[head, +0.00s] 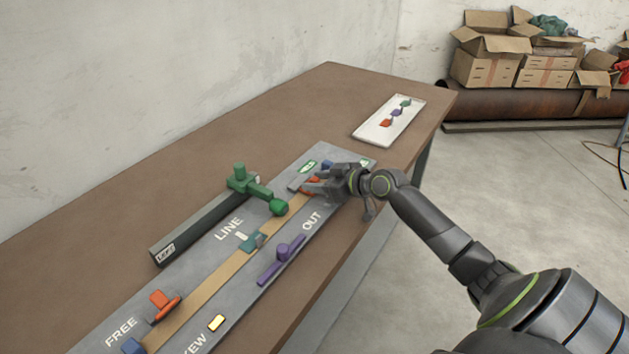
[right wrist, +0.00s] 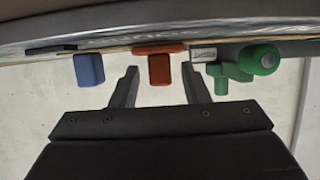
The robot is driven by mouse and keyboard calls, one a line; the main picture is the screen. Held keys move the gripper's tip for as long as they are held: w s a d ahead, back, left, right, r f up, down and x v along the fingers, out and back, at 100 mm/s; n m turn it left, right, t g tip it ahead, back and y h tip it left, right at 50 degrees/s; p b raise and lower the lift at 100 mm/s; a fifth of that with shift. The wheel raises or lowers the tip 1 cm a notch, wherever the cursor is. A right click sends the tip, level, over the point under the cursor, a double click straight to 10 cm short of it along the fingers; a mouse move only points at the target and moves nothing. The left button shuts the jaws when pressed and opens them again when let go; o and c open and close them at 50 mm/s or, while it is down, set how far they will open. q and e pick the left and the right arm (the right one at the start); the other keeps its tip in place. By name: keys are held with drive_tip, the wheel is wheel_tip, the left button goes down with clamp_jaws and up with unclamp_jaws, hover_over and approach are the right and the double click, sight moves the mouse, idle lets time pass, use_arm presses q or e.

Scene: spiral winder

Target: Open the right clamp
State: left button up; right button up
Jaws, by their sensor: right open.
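The right clamp (head: 309,182) is orange and sits at the far end of the tan strip on the grey board, partly hidden by my right gripper (head: 318,187). In the right wrist view its orange block (right wrist: 165,66) stands between the two open fingers of my right gripper (right wrist: 160,70), with gaps visible on both sides. A matching orange clamp (head: 164,304) stands at the near end, by the word FREE. Whether the right clamp is open or closed cannot be told. My left gripper is not in view.
A green lever with a round knob (head: 279,207) reaches over the strip; it also shows in the right wrist view (right wrist: 262,61). A purple handle (head: 283,254) lies near OUT. A blue block (right wrist: 88,69) is beside the right clamp. A white tray (head: 372,140) lies farther back.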

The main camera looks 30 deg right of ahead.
drive_tip(key=shift+w+a+f, duration=0.25)
drive_tip(key=shift+w, duration=0.25)
